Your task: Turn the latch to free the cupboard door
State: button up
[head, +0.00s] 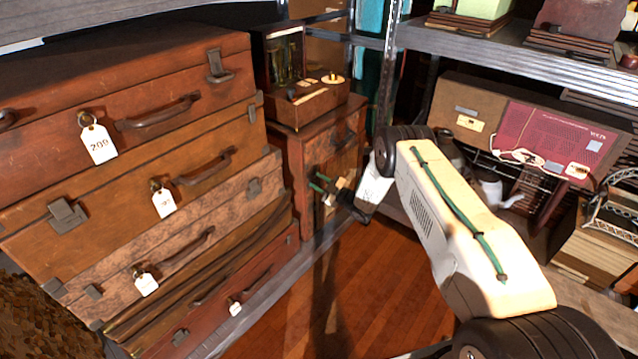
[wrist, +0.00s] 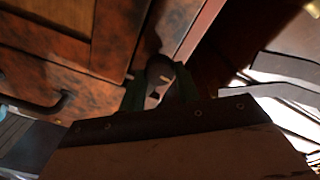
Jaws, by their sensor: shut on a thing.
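The wooden cupboard (head: 290,150) stands low between the stacked suitcases and the metal shelf post. Its door looks closed in the head view. In the wrist view the door's framed panel (wrist: 45,22) fills the upper left. The latch (wrist: 164,70), a small dark rounded piece with a pale mark, is at the door's edge by the cupboard frame. My gripper (head: 317,183) reaches the cupboard front from the right. Its green fingers (wrist: 157,92) are on either side of the latch and shut on it. The fingers hide part of the latch, and its exact angle is hard to tell.
Suitcases with tags (head: 190,95) are stacked close on the left. A wooden box with an open lid (head: 310,103) sits on the cupboard. A shelf with a red radio (head: 550,135) is at the right. The wooden floor (head: 370,290) before the cupboard is clear.

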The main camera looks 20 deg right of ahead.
jog(key=shift+n, duration=0.6)
jog(key=o, duration=1)
jog(key=shift+v, duration=3.9)
jog(key=shift+f, duration=0.1)
